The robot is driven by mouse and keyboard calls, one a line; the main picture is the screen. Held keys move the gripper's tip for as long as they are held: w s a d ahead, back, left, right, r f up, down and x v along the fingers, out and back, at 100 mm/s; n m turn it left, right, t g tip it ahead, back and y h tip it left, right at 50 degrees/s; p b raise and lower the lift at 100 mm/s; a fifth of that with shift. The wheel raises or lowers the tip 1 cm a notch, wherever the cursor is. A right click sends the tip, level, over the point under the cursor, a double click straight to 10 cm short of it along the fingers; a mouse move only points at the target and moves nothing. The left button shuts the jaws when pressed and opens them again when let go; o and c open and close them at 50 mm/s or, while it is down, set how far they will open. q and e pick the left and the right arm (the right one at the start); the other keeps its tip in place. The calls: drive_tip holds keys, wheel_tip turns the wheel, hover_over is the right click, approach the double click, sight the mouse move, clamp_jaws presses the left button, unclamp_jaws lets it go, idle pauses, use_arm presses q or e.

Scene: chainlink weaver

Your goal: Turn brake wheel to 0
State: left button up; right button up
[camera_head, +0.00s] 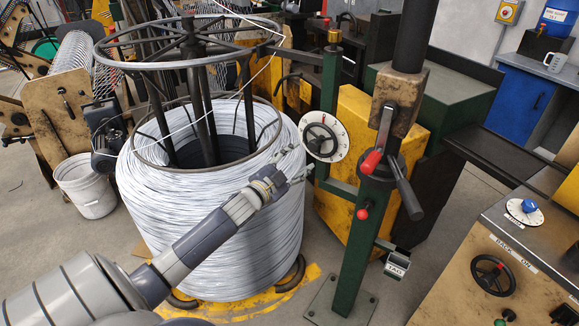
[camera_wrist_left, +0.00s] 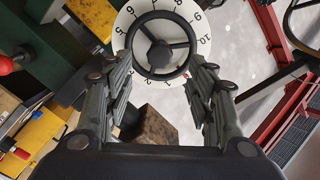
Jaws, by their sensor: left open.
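The brake wheel (camera_head: 324,139) is a black three-spoke handwheel in front of a white numbered dial (camera_head: 341,151), on the green post's left side. In the left wrist view, the wheel (camera_wrist_left: 136,48) faces me, with the dial numbers (camera_wrist_left: 205,40) around it. A small red mark (camera_wrist_left: 186,75) shows at the wheel's lower right rim; I cannot tell the exact reading. My left gripper (camera_head: 299,164) is open just left of the wheel. In the wrist view its fingers (camera_wrist_left: 162,72) stand apart on both sides below the wheel, empty. My right gripper is not in view.
A large wire coil (camera_head: 215,225) on a spool stands under my left arm. A green post (camera_head: 350,245) with a red-knobbed lever (camera_head: 371,162) stands close right of the wheel. A yellow cabinet (camera_head: 345,190) is behind. A control bench (camera_head: 470,270) is at right.

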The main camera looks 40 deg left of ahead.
use_arm(q)
drive_tip(key=shift+s+r, duration=0.1)
drive_tip(key=shift+s, duration=1.6)
drive_tip(key=s+d+f+n+g, duration=0.1)
drive_tip(key=s+f+g, duration=0.3)
drive_tip(key=f, duration=0.8)
drive_tip(key=s+d+f+n+g+y, duration=0.15)
drive_tip(key=s+f, duration=0.45)
drive_tip(key=f, duration=0.7)
drive_tip(key=s+f+n+g, duration=0.25)
drive_tip(key=s+f, duration=0.25)
drive_tip(key=f, duration=0.7)
drive_tip(key=s+d+f+g, duration=0.3)
drive_tip(key=s+d+f, duration=0.2)
drive_tip(key=s, duration=0.6)
drive_tip(key=s+d+f+g+h, duration=0.1)
drive_tip(key=s+d+f+g, duration=0.2)
drive_tip(key=s+d+f, duration=0.3)
drive_tip(key=s+d+f+n+g+h, duration=0.1)
drive_tip(key=s+d+f, duration=0.4)
drive_tip(key=s+f, duration=0.5)
drive_tip(key=s+g, duration=0.1)
drive_tip(key=s, duration=0.6)
drive_tip(key=shift+s+d+g, duration=0.35)
drive_tip(key=shift+s+g, duration=0.05)
